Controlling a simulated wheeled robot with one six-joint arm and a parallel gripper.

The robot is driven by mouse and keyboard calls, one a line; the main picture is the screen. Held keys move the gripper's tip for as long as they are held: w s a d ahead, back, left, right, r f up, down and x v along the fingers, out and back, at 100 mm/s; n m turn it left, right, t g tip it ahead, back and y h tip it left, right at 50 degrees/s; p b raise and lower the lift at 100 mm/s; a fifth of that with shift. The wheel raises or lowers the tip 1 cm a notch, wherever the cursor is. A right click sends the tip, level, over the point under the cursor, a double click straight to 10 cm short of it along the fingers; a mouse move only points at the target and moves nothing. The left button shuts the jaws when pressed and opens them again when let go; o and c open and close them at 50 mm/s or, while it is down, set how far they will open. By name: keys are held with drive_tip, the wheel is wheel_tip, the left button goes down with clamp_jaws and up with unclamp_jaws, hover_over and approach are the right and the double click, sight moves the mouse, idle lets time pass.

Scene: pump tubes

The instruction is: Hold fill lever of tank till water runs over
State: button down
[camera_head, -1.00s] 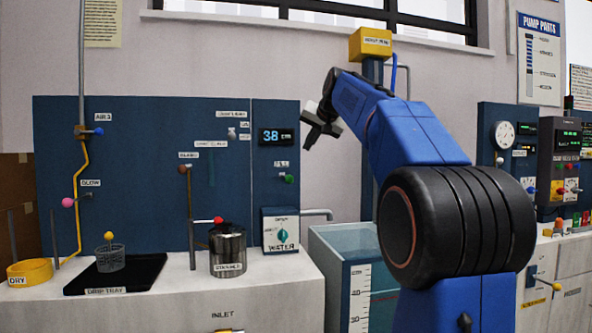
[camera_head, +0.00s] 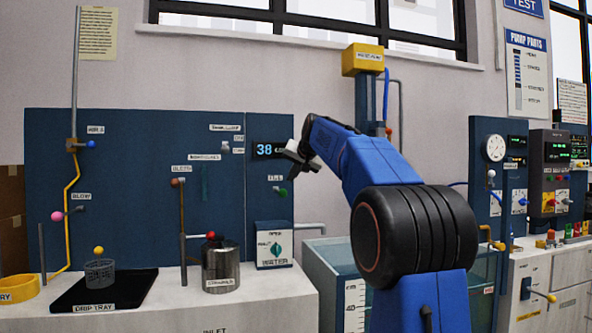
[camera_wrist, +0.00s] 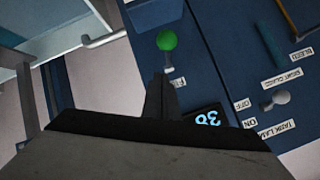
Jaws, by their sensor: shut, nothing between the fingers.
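The fill lever, with a green ball knob (camera_head: 282,192), sticks out of the blue wall panel below the lit display (camera_head: 264,150) reading 38. The green knob (camera_wrist: 167,40) also shows in the wrist view, just beyond my fingertips. My gripper (camera_head: 300,163) is shut and empty, above and slightly right of the knob in the head view; I see no contact. The clear tank (camera_head: 318,262) with a white scale stands below right, partly hidden by my arm. A grey spout (camera_head: 310,227) points over it. The water level is hard to tell.
A water box (camera_head: 274,250), steel cylinder (camera_head: 221,270) and drip tray (camera_head: 135,284) stand on the left counter. A grey switch (camera_wrist: 282,98) lies near my fingers in the wrist view. A yellow-headed column (camera_head: 362,60) rises behind my arm. Gauges (camera_head: 494,148) are at right.

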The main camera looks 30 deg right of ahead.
drive_tip(key=shift+s+a+f, duration=0.2)
drive_tip(key=shift+a+f, duration=0.25)
drive_tip(key=shift+f, duration=0.1)
drive_tip(key=shift+s+a+f, duration=0.2)
drive_tip(key=shift+a+f, duration=0.25)
drive_tip(key=shift+f, duration=0.1)
